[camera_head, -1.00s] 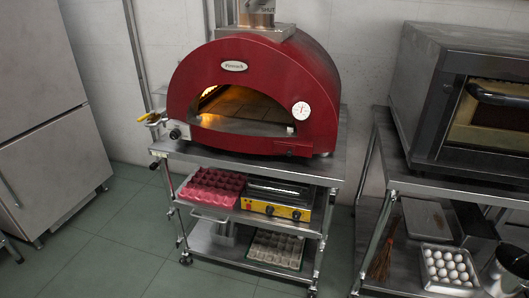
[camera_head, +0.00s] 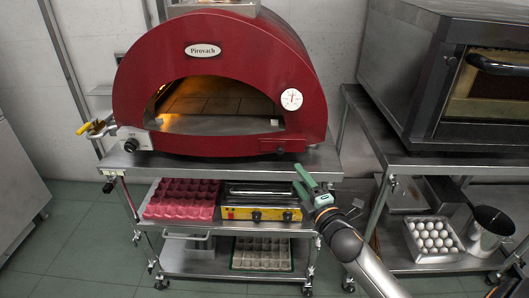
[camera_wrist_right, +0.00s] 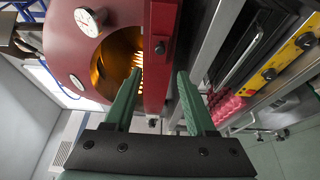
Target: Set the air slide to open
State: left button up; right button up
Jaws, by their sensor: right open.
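The red dome oven (camera_head: 290,60) stands on the left steel stand. A small dark knob (camera_head: 280,151) sits on a red panel low on the oven's front right, below the opening; it looks like the air slide, though no label is readable. The knob also shows in the right wrist view (camera_wrist_right: 160,48), beyond the fingertips. My right gripper (camera_head: 297,176) is open and empty, with green fingers, just below and right of the knob, apart from it. In the right wrist view its fingers (camera_wrist_right: 159,76) point towards the oven front. My left gripper is out of view.
The stand's top edge (camera_head: 220,166) lies close to my right fingers. Below are a pink egg tray (camera_head: 180,200) and a yellow-fronted appliance (camera_head: 235,212). A second oven (camera_head: 440,60) on another stand is at right, above a tray of eggs (camera_head: 432,236).

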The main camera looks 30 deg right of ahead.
aim_at(281, 152)
jog(key=w, duration=0.4)
jog(key=w+d, duration=0.1)
jog(key=w, duration=0.3)
jog(key=w+d, duration=0.1)
jog(key=w, duration=0.3)
grip_shut()
dwell(0.3)
dwell(1.0)
